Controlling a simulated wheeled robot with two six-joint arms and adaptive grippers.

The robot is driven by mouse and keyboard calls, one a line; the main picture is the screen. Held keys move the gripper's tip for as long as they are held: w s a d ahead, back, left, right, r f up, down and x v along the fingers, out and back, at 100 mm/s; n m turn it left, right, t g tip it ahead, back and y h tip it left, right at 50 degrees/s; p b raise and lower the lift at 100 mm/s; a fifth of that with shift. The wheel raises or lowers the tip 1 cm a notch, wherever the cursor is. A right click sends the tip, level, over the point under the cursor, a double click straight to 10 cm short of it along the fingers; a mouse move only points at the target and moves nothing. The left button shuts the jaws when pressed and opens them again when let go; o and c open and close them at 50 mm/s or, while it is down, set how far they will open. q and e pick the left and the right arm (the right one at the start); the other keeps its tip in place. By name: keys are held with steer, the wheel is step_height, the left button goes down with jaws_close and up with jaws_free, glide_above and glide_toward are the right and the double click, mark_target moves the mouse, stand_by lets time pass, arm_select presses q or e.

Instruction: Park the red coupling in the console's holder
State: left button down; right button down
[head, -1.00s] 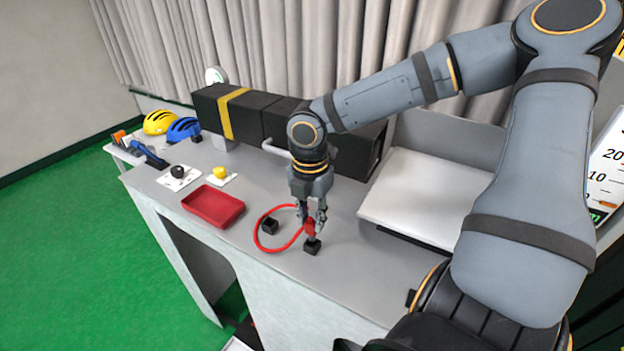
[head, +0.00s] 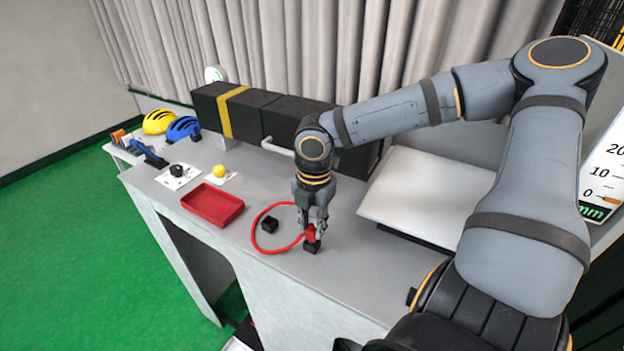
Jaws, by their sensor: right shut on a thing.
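The red coupling (head: 310,234) is between the fingertips of my right gripper (head: 311,226), which is shut on it. It sits directly over a small black block-shaped holder (head: 310,248) on the grey console (head: 290,280); whether it is seated inside cannot be made out. A red hose (head: 256,228) loops from the coupling leftwards over the console top. My left gripper is not in view.
A red tray (head: 213,204) lies left of the hose. Black and yellow knobs on white plates, a yellow helmet (head: 158,121) and a blue helmet (head: 183,129) are further left. A long black box (head: 275,117) stands behind. A white panel (head: 420,195) is at right.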

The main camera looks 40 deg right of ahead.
steer(key=shift+f, duration=0.25)
stand_by(0.5)
steer(key=c, duration=1)
jaws_free()
